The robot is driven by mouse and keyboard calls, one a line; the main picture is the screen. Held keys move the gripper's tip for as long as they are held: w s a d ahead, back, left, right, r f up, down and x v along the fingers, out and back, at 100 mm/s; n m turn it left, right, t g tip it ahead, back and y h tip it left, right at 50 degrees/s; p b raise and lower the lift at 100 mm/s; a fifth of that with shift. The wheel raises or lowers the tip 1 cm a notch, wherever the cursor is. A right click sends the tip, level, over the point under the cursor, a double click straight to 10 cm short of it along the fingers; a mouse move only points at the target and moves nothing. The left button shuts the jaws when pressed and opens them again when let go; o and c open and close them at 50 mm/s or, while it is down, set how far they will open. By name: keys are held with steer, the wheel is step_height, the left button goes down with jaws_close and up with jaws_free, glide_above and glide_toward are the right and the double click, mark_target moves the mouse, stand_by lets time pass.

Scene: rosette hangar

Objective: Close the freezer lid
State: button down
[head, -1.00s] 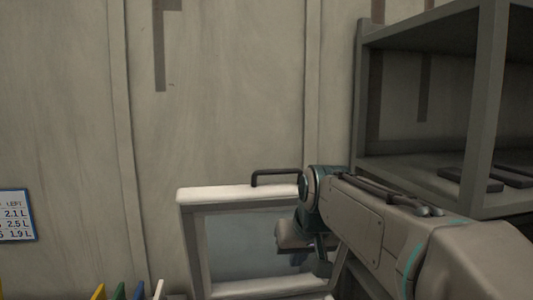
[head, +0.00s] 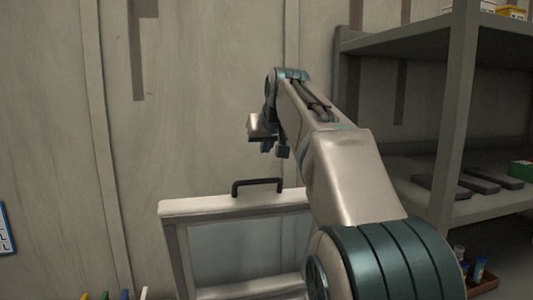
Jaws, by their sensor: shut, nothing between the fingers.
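The freezer lid (head: 190,208) stands raised, its white frame around a glassy panel in the lower middle of the head view. A dark handle (head: 257,183) sits on its top edge. My gripper (head: 268,150) is above the lid and handle, apart from both, and holds nothing. Its fingers are small here and point downward. My arm covers the right part of the lid. The freezer body is below the picture.
A grey shelf unit (head: 462,120) stands close on the right, with dark flat items (head: 475,184) and a green box (head: 521,174). A brown tray (head: 483,287) lies low right. The wall (head: 200,90) is behind the lid.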

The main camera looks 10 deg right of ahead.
steer(key=p+x, duration=0.1)
steer(key=x, duration=0.7)
steer(key=shift+w+f, duration=0.1)
steer(key=shift+f, duration=0.15)
steer(key=s, duration=0.1)
steer(key=s+f, duration=0.1)
steer(key=shift+s, duration=0.35)
steer(key=shift+s+f, duration=0.2)
steer(key=shift+f, duration=0.2)
steer(key=shift+s, duration=0.15)
steer(key=shift+f, duration=0.15)
